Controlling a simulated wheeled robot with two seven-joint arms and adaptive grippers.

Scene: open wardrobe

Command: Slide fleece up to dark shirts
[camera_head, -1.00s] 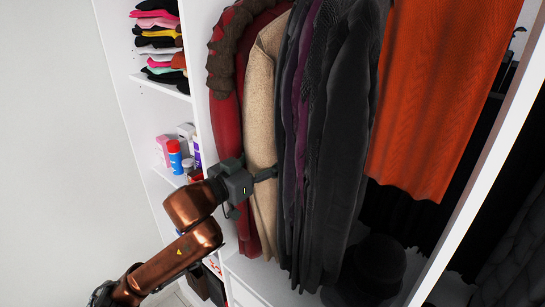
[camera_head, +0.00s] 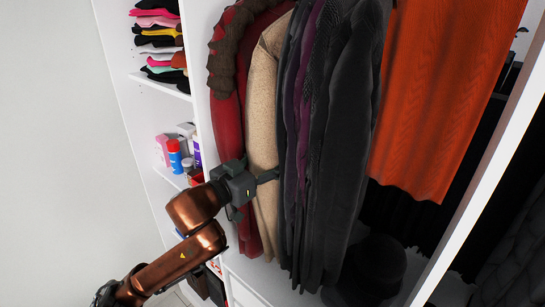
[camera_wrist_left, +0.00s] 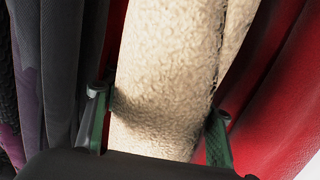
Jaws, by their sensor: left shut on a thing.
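The cream fleece (camera_head: 263,95) hangs between a red garment (camera_head: 227,120) on its left and a row of dark shirts (camera_head: 320,140) on its right. My left gripper (camera_head: 262,176) is at the fleece's lower sleeve. In the left wrist view my gripper (camera_wrist_left: 157,125) has one green-edged finger on each side of the fleece (camera_wrist_left: 175,60), shut on it. The dark shirts (camera_wrist_left: 60,60) are at left there and the red garment (camera_wrist_left: 270,80) at right. In the head view the fleece's right edge lies close against the dark shirts. My right gripper is not in view.
An orange knit garment (camera_head: 430,100) hangs right of the dark shirts. A dark hat (camera_head: 375,265) lies below them. Left shelves hold folded clothes (camera_head: 158,40) and bottles (camera_head: 175,155). A white wardrobe panel (camera_head: 485,160) stands at right.

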